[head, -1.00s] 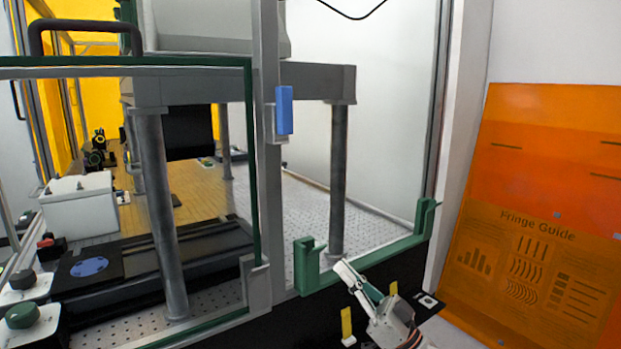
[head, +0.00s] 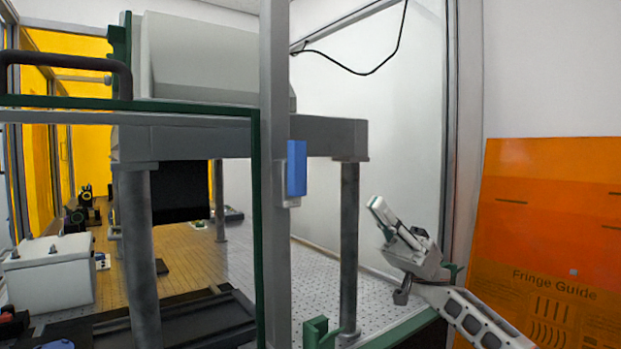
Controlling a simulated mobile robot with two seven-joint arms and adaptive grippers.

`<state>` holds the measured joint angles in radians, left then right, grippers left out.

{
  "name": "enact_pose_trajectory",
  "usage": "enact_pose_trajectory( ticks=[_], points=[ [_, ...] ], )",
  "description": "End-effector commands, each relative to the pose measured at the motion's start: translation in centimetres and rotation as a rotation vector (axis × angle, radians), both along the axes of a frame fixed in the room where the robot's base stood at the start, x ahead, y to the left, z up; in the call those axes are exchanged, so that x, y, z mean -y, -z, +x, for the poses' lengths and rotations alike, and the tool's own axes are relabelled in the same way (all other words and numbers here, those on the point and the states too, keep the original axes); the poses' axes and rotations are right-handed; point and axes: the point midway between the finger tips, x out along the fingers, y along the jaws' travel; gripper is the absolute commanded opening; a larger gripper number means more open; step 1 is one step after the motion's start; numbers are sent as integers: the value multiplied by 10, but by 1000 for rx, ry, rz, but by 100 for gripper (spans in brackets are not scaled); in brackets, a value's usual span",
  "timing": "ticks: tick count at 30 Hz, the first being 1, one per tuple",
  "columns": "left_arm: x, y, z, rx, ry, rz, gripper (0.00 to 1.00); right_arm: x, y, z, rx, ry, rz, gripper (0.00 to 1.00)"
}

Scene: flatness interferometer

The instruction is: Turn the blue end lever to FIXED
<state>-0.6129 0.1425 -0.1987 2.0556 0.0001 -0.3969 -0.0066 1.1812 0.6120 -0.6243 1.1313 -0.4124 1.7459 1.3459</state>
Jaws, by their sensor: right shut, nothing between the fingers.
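A blue upright block (head: 297,168) is mounted on a grey bracket on the grey vertical post. It is the only blue lever-like part I see; I cannot tell for certain that it is the end lever. No FIXED marking can be read. My right gripper (head: 379,208) is shut and empty, raised to the right of the blue block and lower than it, clearly apart from it in the picture. It points up and to the left. My left gripper is not in view.
The grey post (head: 276,80) and a green-edged frame (head: 258,230) stand in front of the machine. A grey table leg (head: 349,240) stands between post and gripper. A green bracket (head: 318,333) is below. An orange Fringe Guide panel (head: 540,220) is at right.

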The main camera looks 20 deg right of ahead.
Motion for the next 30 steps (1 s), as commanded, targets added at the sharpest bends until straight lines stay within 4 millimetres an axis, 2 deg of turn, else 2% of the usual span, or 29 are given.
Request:
enact_pose_trajectory(
  ticks=[3,8,21,24,30],
  points=[
    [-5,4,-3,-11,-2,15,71,-7,-1,0,-5,-9,-19,0],
    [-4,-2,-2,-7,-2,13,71,-18,-14,-5,-1,-8,-21,0],
    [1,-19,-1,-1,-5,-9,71,-73,-74,-25,0,-8,-19,0],
    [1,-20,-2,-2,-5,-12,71,-88,-71,-29,-5,-8,-20,0],
    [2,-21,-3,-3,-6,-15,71,-106,-70,-35,-6,-7,-19,0]
  ],
)
